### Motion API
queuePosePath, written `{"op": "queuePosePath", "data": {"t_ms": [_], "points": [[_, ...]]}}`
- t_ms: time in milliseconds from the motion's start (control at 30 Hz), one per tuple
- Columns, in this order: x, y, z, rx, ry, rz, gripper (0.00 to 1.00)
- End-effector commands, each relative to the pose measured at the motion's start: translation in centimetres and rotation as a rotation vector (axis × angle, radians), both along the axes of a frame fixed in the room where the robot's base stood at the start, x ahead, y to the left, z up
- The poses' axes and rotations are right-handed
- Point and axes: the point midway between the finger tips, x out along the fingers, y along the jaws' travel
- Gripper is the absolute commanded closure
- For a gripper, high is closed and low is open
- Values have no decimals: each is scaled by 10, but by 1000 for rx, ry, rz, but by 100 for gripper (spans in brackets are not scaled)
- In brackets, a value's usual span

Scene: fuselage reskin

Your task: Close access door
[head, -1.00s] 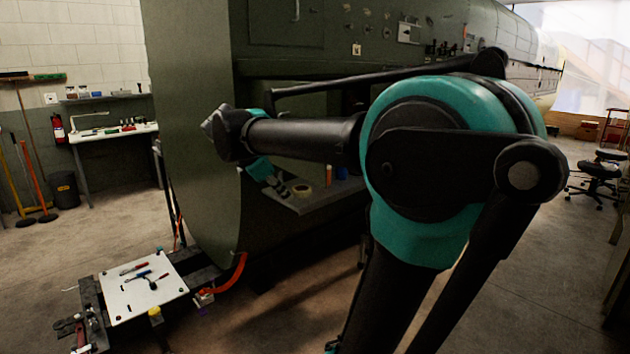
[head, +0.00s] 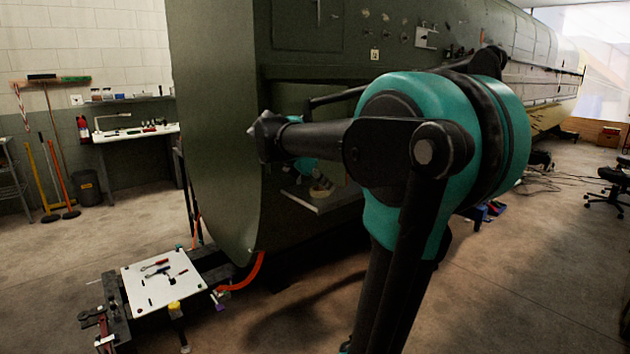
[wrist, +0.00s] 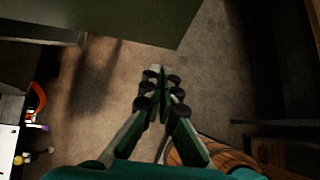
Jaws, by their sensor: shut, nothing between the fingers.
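The fuselage (head: 350,40) is dark green, with a dark opening low in its side. A rectangular panel (head: 307,22) with a small handle lies flush above the opening. A large green sheet (head: 212,130) with a curved lower edge stands at the near end. I cannot tell for certain which piece is the access door. My gripper (head: 320,187) is partly hidden behind my arm, in front of the opening. In the wrist view, my gripper (wrist: 160,72) is shut and empty, pointing over bare floor. A green surface (wrist: 130,18) lies beyond its tips, apart from them.
A shelf (head: 318,203) juts from the opening. A low cart with a white board (head: 160,280) and tools stands at lower left. An orange hose (head: 245,275) hangs beside it. A wooden round object (wrist: 190,153) lies near the gripper.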

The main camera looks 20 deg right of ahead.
Motion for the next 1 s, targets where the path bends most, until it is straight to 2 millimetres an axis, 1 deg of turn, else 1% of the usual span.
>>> {"op": "queuePosePath", "data": {"t_ms": [33,100,233,767,867,1000], "points": [[1,-7,0,0,0,-3,100],[3,-14,0,1,0,-4,100],[6,-22,0,1,0,0,100],[7,-27,0,0,0,4,100],[8,-33,0,0,-1,19,100],[12,-52,0,-1,-1,56,100]]}}
